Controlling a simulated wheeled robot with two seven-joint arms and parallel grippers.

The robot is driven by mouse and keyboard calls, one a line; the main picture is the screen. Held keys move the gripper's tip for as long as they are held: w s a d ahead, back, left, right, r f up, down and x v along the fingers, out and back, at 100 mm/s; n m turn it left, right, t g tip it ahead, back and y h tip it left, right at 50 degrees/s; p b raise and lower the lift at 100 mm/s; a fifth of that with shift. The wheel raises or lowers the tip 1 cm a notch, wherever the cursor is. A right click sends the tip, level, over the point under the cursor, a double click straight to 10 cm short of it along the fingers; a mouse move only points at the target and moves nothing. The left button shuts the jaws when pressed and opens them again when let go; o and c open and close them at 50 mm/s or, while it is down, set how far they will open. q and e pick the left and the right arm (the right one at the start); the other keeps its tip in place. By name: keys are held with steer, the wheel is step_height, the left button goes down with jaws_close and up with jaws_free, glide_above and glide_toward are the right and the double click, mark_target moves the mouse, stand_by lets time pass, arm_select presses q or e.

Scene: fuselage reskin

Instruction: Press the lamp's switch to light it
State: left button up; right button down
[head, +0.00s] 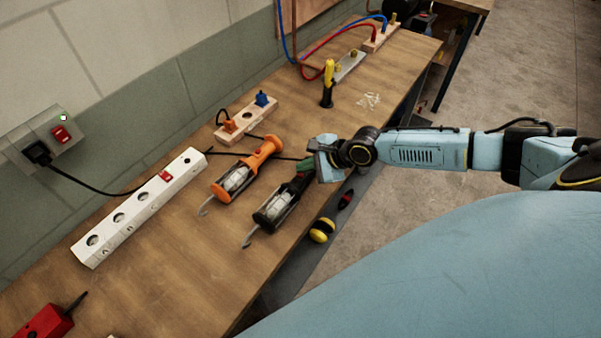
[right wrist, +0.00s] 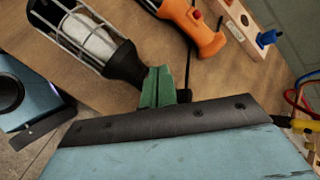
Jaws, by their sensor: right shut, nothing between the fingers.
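Two caged hand lamps lie on the wooden bench in the head view. One has an orange handle (head: 259,154) and shows a red button (right wrist: 197,14) in the right wrist view. The other is a black lamp (head: 271,212), nearer the bench's front edge; its cage and bulb also show in the right wrist view (right wrist: 80,28). Neither bulb looks clearly lit. My right gripper (head: 304,167) is shut and empty at the black lamp's handle. Its green fingertips (right wrist: 160,88) overlap that handle, so I cannot tell whether they touch it, and its switch is hidden. My left gripper is out of view.
A white power strip (head: 140,206) with a red switch lies left of the lamps. A wooden socket block (head: 247,118) holds orange and blue plugs. A wall outlet (head: 42,140) shows a green light. A yellow-handled tool (head: 328,82) stands behind.

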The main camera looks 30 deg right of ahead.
mark_target(305, 177)
steer(key=shift+f, duration=0.15)
stand_by(0.4)
steer(key=shift+f, duration=0.4)
stand_by(0.5)
steer(key=shift+r+p, duration=0.55)
steer(key=shift+p, duration=0.1)
step_height(305, 177, up, 3)
steer(key=p, duration=0.3)
steer(key=shift+r+p, duration=1.15)
steer(key=shift+r, duration=0.35)
